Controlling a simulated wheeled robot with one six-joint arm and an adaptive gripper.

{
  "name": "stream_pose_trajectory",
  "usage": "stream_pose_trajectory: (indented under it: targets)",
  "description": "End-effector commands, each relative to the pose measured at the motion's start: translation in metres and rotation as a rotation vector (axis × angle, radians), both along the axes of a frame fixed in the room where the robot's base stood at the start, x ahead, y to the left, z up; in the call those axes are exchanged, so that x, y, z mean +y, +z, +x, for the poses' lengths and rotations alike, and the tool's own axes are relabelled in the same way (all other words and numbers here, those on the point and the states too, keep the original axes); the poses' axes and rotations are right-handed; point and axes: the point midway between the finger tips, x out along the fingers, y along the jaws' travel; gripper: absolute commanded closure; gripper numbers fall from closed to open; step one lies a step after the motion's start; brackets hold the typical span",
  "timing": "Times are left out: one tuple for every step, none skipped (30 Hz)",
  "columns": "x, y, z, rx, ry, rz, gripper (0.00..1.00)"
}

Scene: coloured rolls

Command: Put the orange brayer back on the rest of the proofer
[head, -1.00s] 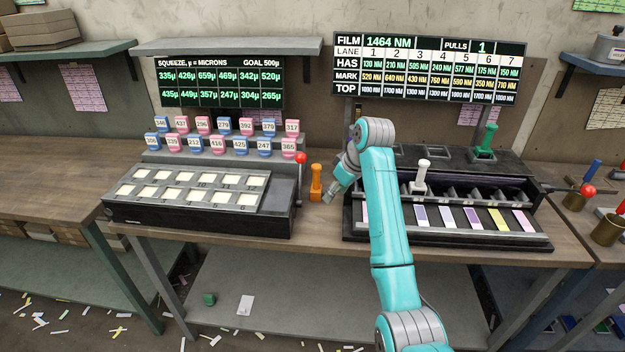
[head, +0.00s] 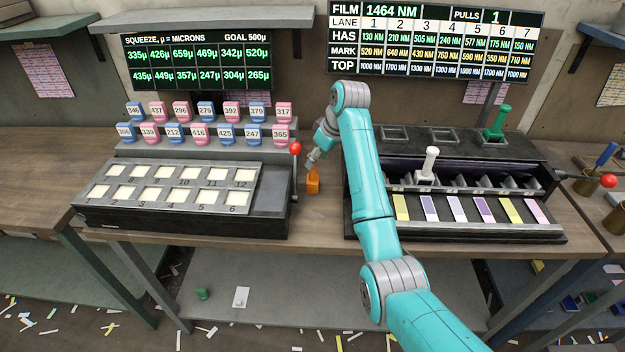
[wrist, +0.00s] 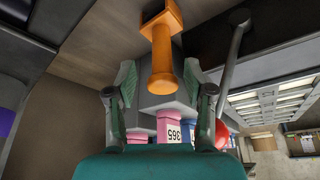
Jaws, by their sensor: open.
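The orange brayer (head: 313,183) stands upright on the bench between the two machines; it also shows in the wrist view (wrist: 162,65), its handle pointing between my fingers. My gripper (head: 312,160) is open at the top of the brayer, with a finger on either side of the handle and gaps in the wrist view. The proofer (head: 455,232) is the black machine on the right. Its raised back has empty sockets (head: 444,135) and a green brayer (head: 497,122) standing at the right. A white brayer (head: 431,163) stands in the proofer's lanes.
The left machine (head: 180,222) has a red-knobbed lever (head: 295,148) close beside the orange brayer. Pink and blue numbered tubs (head: 282,134) stand behind it. A red-tipped lever (head: 608,181) sticks out at the proofer's right. My arm crosses the proofer's left end.

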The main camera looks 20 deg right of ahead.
Motion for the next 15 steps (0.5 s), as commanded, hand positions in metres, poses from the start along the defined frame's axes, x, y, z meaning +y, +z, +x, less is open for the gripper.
stream_pose_trajectory:
  targets:
    - [0.001, -0.002, 0.001, 0.001, 0.0, -0.001, 0.47]
    - [0.002, -0.004, 0.002, 0.001, 0.0, 0.0, 0.47]
    - [0.004, -0.007, 0.003, 0.003, 0.001, 0.0, 0.47]
    - [0.005, -0.01, 0.005, 0.003, 0.001, 0.0, 0.47]
    - [0.007, -0.013, 0.007, 0.003, 0.001, 0.0, 0.47]
    - [0.009, -0.018, 0.009, 0.004, 0.001, 0.0, 0.47]
    - [0.011, -0.022, 0.011, 0.004, 0.001, 0.0, 0.47]
    - [0.013, -0.025, 0.014, 0.003, 0.0, -0.001, 0.47]
    - [0.014, -0.03, 0.015, 0.004, 0.0, 0.0, 0.47]
    - [0.015, -0.034, 0.017, 0.003, -0.001, -0.001, 0.47]
    - [0.015, -0.037, 0.018, 0.002, -0.001, 0.0, 0.47]
    - [0.016, -0.04, 0.019, 0.002, -0.001, 0.0, 0.47]
    - [0.017, -0.042, 0.02, 0.002, -0.001, 0.0, 0.47]
    - [0.017, -0.044, 0.02, 0.002, -0.001, -0.001, 0.47]
    - [0.017, -0.045, 0.021, 0.001, -0.001, 0.0, 0.47]
